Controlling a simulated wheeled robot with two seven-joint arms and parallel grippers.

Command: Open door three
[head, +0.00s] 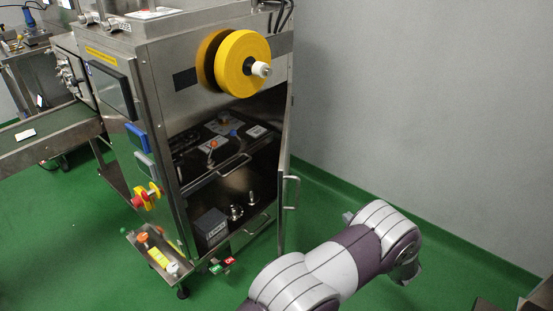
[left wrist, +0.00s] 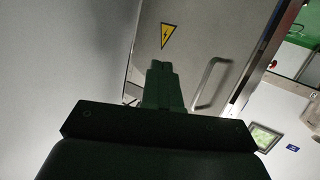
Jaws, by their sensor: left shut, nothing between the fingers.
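A metal cabinet door (head: 284,215) stands open, seen nearly edge-on at the right side of the machine, with its bar handle (head: 291,193) on the right. No door number is readable. In the left wrist view the door's flat face (left wrist: 196,40) carries a yellow warning triangle (left wrist: 168,36) and the handle (left wrist: 211,84). My left gripper (left wrist: 162,66) is shut and empty, in front of the door face, left of the handle in that view. In the head view my arm mostly hides it; a small grey tip shows (head: 348,217). My right gripper is not in view.
The machine's open interior (head: 225,150) shows dark shelves and fittings. A yellow roll (head: 243,64) sticks out above. A button tray (head: 158,256) and red emergency stop (head: 139,200) are at its left. A grey wall (head: 420,110) bounds the right. Green floor lies between.

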